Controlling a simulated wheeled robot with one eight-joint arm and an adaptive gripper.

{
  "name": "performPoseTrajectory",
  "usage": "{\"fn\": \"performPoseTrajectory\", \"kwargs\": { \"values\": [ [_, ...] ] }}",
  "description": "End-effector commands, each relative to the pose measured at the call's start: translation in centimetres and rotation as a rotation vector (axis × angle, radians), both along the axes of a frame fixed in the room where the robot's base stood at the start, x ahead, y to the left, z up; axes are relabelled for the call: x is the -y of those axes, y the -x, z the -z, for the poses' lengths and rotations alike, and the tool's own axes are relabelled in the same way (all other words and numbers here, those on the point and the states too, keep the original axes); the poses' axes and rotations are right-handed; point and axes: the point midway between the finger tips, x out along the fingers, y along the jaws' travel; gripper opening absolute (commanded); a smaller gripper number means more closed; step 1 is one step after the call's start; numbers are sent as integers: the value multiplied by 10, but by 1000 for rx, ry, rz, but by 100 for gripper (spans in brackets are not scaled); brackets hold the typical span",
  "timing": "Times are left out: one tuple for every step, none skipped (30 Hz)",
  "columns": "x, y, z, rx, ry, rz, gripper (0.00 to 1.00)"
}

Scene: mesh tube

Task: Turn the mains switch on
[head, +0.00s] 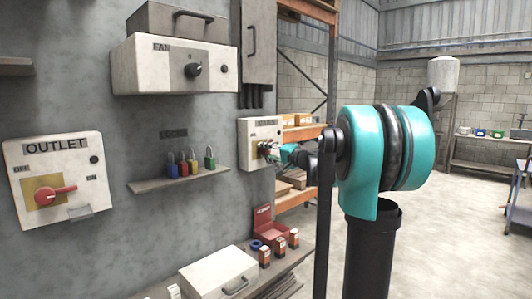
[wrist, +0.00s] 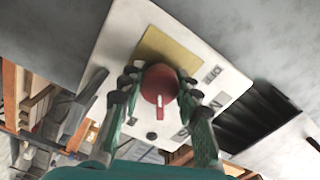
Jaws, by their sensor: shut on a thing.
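The switch box (head: 250,130) is a pale box on the grey wall, left of the shelving, in the head view. In the wrist view its pale front (wrist: 205,58) fills the middle, with a yellow plate (wrist: 165,45) and a round red knob (wrist: 157,78). The knob carries a white pointer mark that points down in the picture. Lettering beside it is too small to read surely. My gripper (wrist: 160,90) reaches the box front, its green and black fingers shut on the red knob from both sides. In the head view my gripper (head: 268,151) hides the knob.
A fan box (head: 150,65) and an outlet box (head: 50,155) with a red handle (head: 55,193) are on the wall to the left. Several coloured padlocks stand on a small shelf (head: 180,182). A bench below holds a white case (head: 218,272). Orange shelving (head: 330,60) stands right.

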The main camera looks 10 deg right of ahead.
Motion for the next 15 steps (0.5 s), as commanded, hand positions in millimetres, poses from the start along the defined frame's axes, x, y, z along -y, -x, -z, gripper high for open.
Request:
{"fn": "performPoseTrajectory", "kwargs": {
  "values": [
    [1, 0, 0, -26, -35, 1, 4],
    [1, 0, 0, -43, -58, 1, 4],
    [1, 0, 0, -65, -89, 1, 4],
    [1, 0, 0, -82, -111, 1, 4],
    [1, 0, 0, -98, -134, 1, 4],
    [1, 0, 0, -119, -163, 1, 4],
    [1, 0, 0, -135, -185, 1, 4],
    [1, 0, 0, -150, -206, 1, 4],
    [1, 0, 0, -170, -233, 1, 4],
    [1, 0, 0, -184, -253, 1, 4],
    [1, 0, 0, -199, -272, 1, 4],
    [1, 0, 0, -216, -297, 1, 4],
    [1, 0, 0, -230, -315, 1, 4],
    [1, 0, 0, -242, -331, 1, 4],
    [1, 0, 0, -257, -352, 1, 4]
  ]
}}
